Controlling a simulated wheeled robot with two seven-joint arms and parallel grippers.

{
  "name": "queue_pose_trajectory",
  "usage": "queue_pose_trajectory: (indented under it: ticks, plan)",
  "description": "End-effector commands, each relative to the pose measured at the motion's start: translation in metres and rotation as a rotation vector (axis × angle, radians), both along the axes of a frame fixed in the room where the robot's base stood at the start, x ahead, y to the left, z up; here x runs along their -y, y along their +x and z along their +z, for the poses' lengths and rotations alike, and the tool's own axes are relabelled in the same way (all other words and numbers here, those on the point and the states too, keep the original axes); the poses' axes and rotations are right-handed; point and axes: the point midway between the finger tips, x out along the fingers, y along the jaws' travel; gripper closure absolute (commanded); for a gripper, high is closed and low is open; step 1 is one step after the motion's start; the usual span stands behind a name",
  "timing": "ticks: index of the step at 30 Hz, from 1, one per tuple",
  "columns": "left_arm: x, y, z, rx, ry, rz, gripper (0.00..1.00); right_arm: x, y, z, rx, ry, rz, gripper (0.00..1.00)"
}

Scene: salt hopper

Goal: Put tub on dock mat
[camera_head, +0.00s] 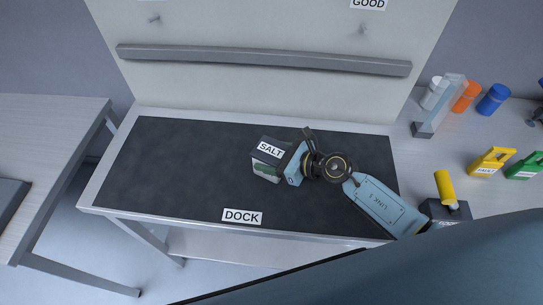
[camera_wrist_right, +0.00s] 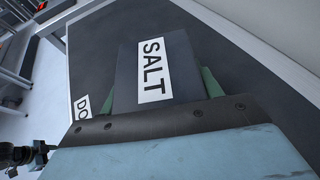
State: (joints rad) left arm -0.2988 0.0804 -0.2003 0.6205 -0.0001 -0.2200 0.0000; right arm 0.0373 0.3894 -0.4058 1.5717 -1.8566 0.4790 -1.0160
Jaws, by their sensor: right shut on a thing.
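The tub (camera_head: 270,150) is a dark box with a white SALT label on top. My right gripper (camera_head: 271,165) is shut on it, reaching in from the right, and green parts show at the tub's side. The right wrist view shows the tub (camera_wrist_right: 152,70) close in front of the gripper, with green strips at both sides. The dock mat (camera_head: 180,170) is a wide dark sheet on the table, with a DOCK label (camera_head: 242,216) at its front edge. The tub is over the mat's middle; I cannot tell whether it touches.
A grey rail (camera_head: 260,60) runs along the board behind the mat. The mat's left half is clear.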

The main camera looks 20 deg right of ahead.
Motion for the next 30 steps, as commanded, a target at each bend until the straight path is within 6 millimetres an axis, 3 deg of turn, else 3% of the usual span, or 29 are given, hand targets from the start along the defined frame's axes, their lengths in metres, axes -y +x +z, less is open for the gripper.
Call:
queue_pose_trajectory:
  ticks: [4, 5, 9, 20, 30]
  plan:
    - [0.0, 0.0, -0.004, 0.0, 0.0, 0.0, 0.5, 0.0, 0.001, -0.004, 0.002, 0.0, -0.001, 0.68]
    - [0.0, 0.0, -0.003, 0.0, 0.0, 0.0, 0.5, 0.0, 0.0, -0.004, 0.0, 0.0, 0.0, 0.33]
    - [0.0, 0.0, -0.003, 0.0, 0.0, 0.0, 0.5, 0.0, 0.0, -0.003, 0.0, 0.0, 0.0, 0.15]
    - [0.0, 0.0, 0.001, 0.0, 0.0, 0.0, 0.5, 0.0, 0.0, 0.001, 0.0, 0.0, 0.0, 0.15]
    - [0.0, -0.001, 0.002, -0.001, 0.0, 0.0, 0.5, 0.043, -0.043, 0.023, -0.002, -0.004, 0.001, 0.15]
